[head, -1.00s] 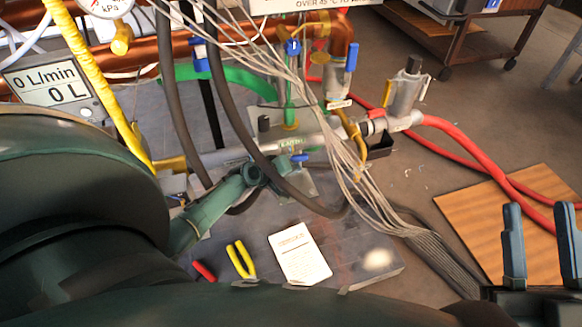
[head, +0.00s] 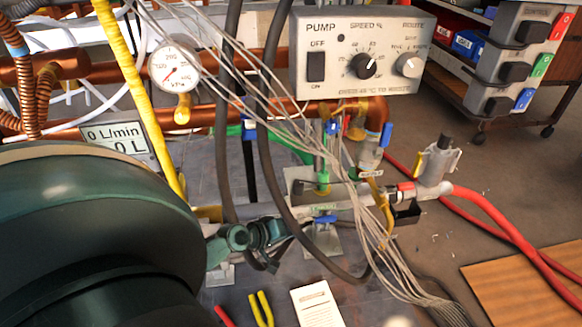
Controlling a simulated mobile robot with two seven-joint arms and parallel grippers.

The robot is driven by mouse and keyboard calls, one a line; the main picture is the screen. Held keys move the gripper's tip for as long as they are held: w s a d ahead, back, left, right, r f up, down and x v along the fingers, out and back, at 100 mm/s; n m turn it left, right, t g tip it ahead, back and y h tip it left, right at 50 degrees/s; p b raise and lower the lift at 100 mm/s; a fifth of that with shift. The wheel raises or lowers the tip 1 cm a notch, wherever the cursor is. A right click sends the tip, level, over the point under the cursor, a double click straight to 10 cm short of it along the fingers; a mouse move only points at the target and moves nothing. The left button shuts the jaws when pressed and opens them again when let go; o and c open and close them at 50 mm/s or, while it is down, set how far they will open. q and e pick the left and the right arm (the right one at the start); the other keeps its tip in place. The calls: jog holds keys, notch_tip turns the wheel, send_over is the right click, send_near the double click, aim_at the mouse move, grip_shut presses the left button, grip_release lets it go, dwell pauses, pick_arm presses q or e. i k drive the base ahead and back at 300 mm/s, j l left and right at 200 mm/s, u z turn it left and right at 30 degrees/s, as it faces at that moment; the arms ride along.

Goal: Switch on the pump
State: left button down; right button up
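The pump control box (head: 340,88) is a pale panel at the upper middle of the head view. Its black rocker switch (head: 316,67) sits at the left of the panel, with OFF printed above it and ON below. I cannot tell which way the rocker is tilted. A black SPEED % knob (head: 362,66) and a pale ROUTE knob (head: 408,65) sit to its right. The flow display (head: 117,139) reads 0 L/min and 0 L. Neither gripper shows in the head view.
A pressure gauge (head: 174,67) and copper pipes stand left of the box. Grey cables (head: 346,190) and dark hoses hang in front of the pipework. A red hose (head: 500,222) runs right across the floor. A cart (head: 455,90) with colored bins stands at upper right.

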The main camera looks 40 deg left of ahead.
aim_at(315, 60)
jog(key=k, duration=1.5)
